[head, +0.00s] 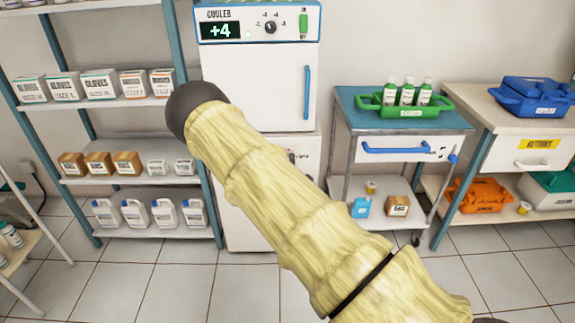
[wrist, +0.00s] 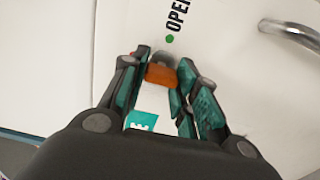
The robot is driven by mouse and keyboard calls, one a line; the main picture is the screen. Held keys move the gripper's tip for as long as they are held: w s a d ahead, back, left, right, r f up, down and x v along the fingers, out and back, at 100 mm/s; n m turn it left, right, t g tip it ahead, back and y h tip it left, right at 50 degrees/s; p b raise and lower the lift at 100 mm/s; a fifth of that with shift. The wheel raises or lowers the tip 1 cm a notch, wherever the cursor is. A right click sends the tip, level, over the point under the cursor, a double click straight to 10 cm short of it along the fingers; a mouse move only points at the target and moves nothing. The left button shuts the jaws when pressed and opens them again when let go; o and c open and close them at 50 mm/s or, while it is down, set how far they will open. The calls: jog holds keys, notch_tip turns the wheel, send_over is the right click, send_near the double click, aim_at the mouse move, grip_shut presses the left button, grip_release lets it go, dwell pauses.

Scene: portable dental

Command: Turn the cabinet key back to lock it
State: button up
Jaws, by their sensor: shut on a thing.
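In the wrist view the white cabinet front (wrist: 225,30) carries the word OPEN (wrist: 176,16) and a green dot (wrist: 169,39). The key (wrist: 161,75) has an orange head and sits at a round grey lock (wrist: 164,57) just below the dot. My gripper (wrist: 164,70) has its teal-padded fingers shut on the orange head, one finger on each side.
A curved metal handle (wrist: 290,36) is on the cabinet front, right of the gripper. The cooler (head: 255,85) reads +4. A shelf rack (head: 125,102) with boxes and jugs stands left. A trolley (head: 415,125) with a green bottle tray (head: 405,106) stands right.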

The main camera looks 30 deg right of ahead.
jog(key=shift+a, duration=0.1)
jog(key=o, duration=1)
jog(key=shift+s, duration=0.1)
jog(key=v, duration=1.1)
jog(key=shift+s+a, duration=0.1)
jog(key=shift+s, duration=0.25)
